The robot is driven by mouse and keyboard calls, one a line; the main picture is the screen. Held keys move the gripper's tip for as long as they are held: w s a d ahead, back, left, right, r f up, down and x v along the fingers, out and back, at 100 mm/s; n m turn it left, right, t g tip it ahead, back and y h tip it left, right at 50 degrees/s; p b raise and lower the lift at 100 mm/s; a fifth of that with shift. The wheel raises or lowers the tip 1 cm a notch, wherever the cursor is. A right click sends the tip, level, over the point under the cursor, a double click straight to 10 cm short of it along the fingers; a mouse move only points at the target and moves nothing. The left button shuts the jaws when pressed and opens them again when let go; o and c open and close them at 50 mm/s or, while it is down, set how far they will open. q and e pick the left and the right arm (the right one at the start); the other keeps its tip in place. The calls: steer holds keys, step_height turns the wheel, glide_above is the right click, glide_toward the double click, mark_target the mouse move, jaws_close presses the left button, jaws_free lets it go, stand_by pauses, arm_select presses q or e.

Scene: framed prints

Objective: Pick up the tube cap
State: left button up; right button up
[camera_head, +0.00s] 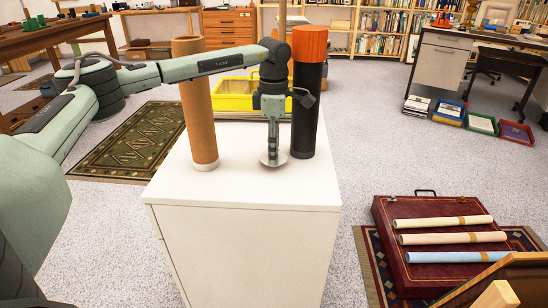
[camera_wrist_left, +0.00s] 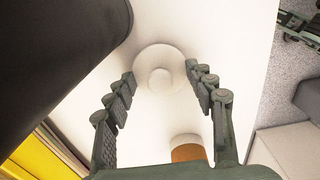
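The tube cap, a pale disc (camera_head: 264,160) with a round central knob, lies on the white cabinet top (camera_head: 228,186). It also shows in the left wrist view (camera_wrist_left: 160,56). My left gripper (camera_head: 272,158) points down over the cap and hides part of it. In the left wrist view, my left gripper (camera_wrist_left: 161,78) is open, its fingers on either side of the cap with nothing held. Whether the fingertips touch the cap, I cannot tell. A brown tube (camera_head: 198,110) stands to the left. A black tube (camera_head: 306,105) with an orange top stands close to the right. My right gripper is not in view.
In the left wrist view, the black tube (camera_wrist_left: 55,60) is close to the left finger. A yellow crate (camera_head: 233,98) sits behind the cabinet. A red case (camera_head: 392,222) with rolled prints lies at right. The front of the cabinet top is bare.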

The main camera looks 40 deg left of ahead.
arm_select(q)
steer(key=shift+s+f, duration=0.1)
steer(key=c, duration=1)
